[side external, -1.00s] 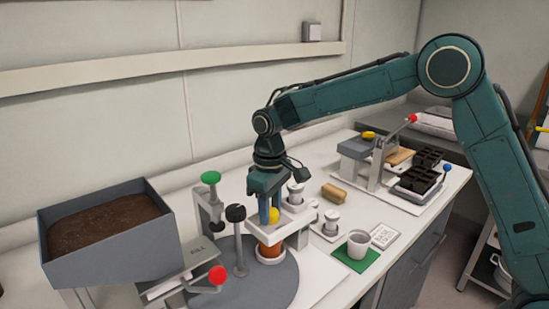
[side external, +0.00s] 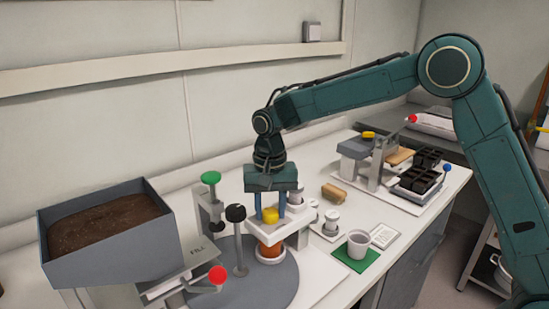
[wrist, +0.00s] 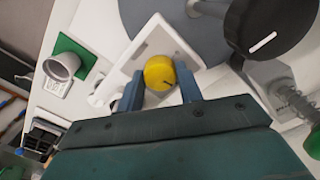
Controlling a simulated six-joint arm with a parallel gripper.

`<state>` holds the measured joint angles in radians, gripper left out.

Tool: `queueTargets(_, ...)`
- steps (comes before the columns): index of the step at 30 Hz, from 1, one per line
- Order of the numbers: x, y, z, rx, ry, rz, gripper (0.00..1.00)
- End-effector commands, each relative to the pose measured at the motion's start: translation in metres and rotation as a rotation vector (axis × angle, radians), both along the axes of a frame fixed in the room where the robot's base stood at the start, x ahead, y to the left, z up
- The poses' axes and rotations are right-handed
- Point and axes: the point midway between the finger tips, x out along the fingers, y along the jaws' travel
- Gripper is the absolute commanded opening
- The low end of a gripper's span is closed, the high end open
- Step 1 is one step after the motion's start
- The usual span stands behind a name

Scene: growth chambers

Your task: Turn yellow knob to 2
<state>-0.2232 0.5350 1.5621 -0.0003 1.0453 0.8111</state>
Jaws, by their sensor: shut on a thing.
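The yellow knob (side external: 270,215) sits on top of a white block-shaped housing (side external: 285,230) above an orange-brown pot. My gripper (side external: 270,207) points straight down from above, with one blue finger on each side of the knob, shut on it. In the wrist view the knob (wrist: 159,72) is round, with a short dark mark near its lower right edge, and lies between the two fingertips. No number scale can be read around it.
A black knob (wrist: 265,25) on a post and a green-topped lever (side external: 211,178) stand close on the left. A soil bin (side external: 120,250) and red-knobbed lever (side external: 217,275) are farther left. A cup (side external: 359,243) on a green mat and another yellow-topped device (side external: 368,135) are right.

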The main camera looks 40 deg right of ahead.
Motion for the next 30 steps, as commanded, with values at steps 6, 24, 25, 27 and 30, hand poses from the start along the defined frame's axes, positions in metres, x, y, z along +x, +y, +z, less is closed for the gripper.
queueTargets(6, 0.0009, 0.0000, 0.0013, 0.001, -0.004, -0.128, 0.13)
queueTargets(24, 0.0010, -0.0002, 0.0015, 0.001, -0.005, -0.200, 0.13)
queueTargets(25, 0.0010, -0.0002, 0.0015, 0.001, -0.005, -0.200, 0.13)
queueTargets(27, 0.0010, -0.0002, 0.0014, 0.001, -0.005, -0.199, 0.46)
queueTargets(30, 0.0008, -0.0002, 0.0011, 0.001, -0.004, -0.199, 0.58)
